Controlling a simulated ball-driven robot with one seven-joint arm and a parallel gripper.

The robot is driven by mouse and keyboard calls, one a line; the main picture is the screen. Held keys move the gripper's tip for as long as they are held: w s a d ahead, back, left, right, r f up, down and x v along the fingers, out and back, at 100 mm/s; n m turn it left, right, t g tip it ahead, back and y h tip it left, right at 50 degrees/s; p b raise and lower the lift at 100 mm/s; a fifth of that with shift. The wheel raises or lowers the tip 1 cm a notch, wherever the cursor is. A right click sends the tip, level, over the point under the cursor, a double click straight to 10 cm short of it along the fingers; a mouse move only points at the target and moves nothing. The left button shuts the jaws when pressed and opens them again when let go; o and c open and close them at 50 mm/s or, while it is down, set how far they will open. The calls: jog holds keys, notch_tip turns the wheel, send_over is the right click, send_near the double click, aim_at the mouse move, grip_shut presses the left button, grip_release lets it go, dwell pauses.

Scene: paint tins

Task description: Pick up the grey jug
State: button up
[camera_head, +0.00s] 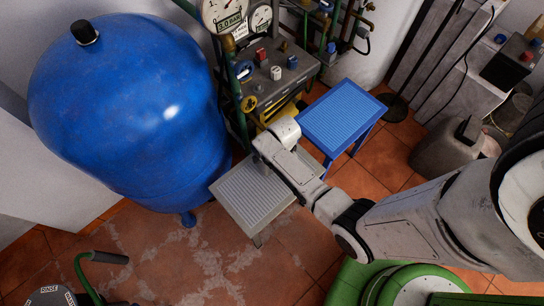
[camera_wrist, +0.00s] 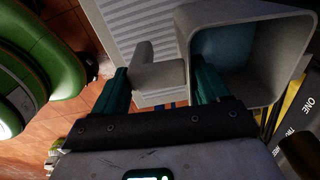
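The grey jug (camera_wrist: 284,22) is in the upper right of the wrist view. Its square mouth faces the camera and shows a bluish inside. Its grey handle (camera_wrist: 157,76) juts left from the body. My gripper (camera_wrist: 160,85) has its two teal fingers wide apart, one on each side of the handle. The right finger overlaps the jug's mouth. Whether either finger touches the jug is unclear. In the head view my arm reaches over the grey slatted table (camera_head: 240,200), and I cannot clearly make out the jug. That table also shows in the wrist view (camera_wrist: 122,25).
A blue slatted table (camera_head: 345,115) stands just beyond, to the right. A big blue tank (camera_head: 130,110) is on the left. A gauge panel (camera_head: 275,65) with knobs and pipes rises behind. A grey canister (camera_head: 445,150) is at the right. Tiled floor shows at the front left.

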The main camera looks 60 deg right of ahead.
jog(key=shift+w+r, duration=0.1)
jog(key=shift+w, duration=0.05)
grip_shut()
dwell(0.4)
